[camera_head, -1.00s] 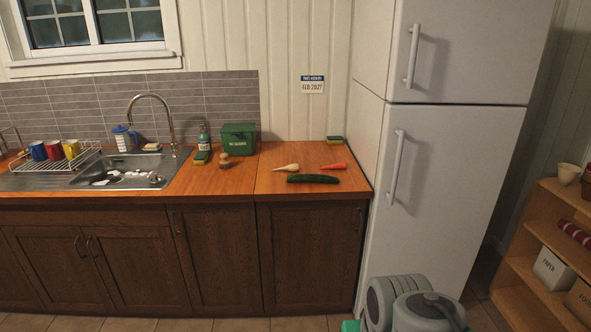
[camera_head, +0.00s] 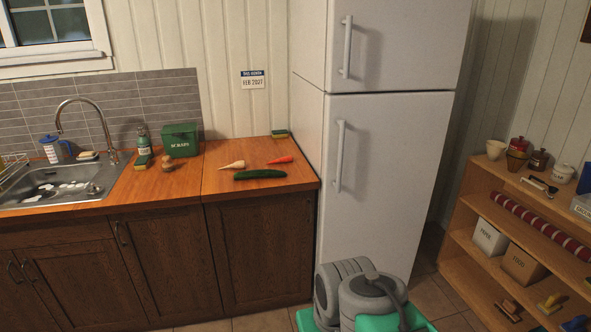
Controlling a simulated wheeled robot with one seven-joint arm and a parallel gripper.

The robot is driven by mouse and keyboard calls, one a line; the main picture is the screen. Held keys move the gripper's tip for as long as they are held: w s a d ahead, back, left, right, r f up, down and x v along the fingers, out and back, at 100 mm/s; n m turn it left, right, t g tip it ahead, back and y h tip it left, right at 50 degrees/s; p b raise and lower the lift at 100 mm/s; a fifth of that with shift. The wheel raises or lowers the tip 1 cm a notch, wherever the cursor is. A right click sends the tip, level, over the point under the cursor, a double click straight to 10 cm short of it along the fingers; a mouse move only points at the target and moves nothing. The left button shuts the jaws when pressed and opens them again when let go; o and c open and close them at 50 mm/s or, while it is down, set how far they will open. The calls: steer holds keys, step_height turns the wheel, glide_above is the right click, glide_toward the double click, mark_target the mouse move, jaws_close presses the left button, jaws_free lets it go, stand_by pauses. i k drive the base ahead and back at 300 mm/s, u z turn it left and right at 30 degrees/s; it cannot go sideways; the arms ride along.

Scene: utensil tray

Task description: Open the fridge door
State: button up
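The white fridge (camera_head: 395,175) stands right of the counter in the head view. Its large lower door (camera_head: 400,150) is shut and has a vertical white handle (camera_head: 339,156) near its left edge. Its smaller upper door (camera_head: 405,45) is also shut, with its own vertical handle (camera_head: 346,47) at the left. My grey and green arm parts show at the bottom, in front of the fridge's lower end. I cannot make out my gripper's fingers, and nothing touches either handle.
An open wooden shelf (camera_head: 470,215) stands at the right. Tiled floor (camera_head: 435,300) lies between fridge and shelf.

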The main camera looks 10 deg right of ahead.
mark_target(382, 151)
steer(key=u, duration=0.35)
steer(key=i, duration=1.7)
steer(key=z, duration=0.4)
